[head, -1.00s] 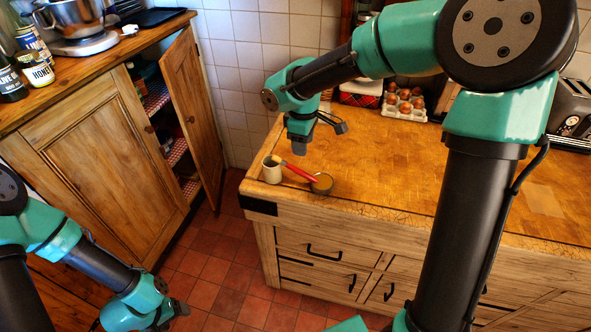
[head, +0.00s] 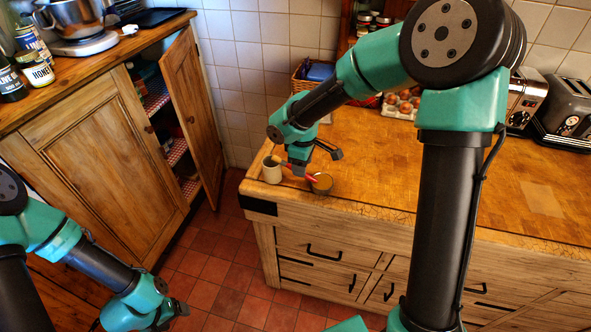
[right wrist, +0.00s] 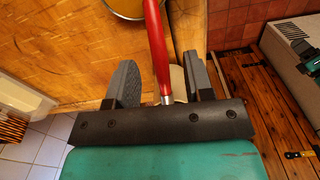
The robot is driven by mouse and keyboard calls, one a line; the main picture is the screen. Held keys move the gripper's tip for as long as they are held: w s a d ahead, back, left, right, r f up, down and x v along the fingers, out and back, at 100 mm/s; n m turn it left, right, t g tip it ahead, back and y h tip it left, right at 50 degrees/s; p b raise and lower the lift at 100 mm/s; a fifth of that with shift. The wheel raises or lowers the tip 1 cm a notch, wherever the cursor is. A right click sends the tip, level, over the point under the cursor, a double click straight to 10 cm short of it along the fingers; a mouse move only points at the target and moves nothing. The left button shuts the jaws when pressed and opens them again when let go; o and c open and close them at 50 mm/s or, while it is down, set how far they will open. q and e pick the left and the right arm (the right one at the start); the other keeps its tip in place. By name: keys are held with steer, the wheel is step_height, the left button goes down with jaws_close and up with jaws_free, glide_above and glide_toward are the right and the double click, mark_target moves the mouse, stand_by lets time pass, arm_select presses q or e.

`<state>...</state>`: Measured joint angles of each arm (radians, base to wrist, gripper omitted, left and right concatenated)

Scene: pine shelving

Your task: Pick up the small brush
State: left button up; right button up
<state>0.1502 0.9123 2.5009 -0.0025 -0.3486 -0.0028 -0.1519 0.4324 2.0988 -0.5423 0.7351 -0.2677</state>
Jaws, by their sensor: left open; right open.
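The small brush has a red handle (head: 312,179) and lies slanted between a cream mug (head: 271,172) and a round tin (head: 323,185) at the counter's near left corner. My right gripper (head: 316,160) is over it and hides its middle in the head view. The bristles are hidden there. My left gripper (head: 180,312) is open and empty, low over the floor at bottom left.
The wooden counter (head: 430,160) is mostly clear to the right, with an egg carton (head: 401,105) and a toaster (head: 565,115) at the back. A cupboard door (head: 190,115) stands open at left. The counter's edge is close to the mug and tin.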

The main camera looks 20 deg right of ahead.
step_height(320, 180, down, 4)
steer(key=shift+f, duration=0.2)
stand_by(0.4)
jaws_close()
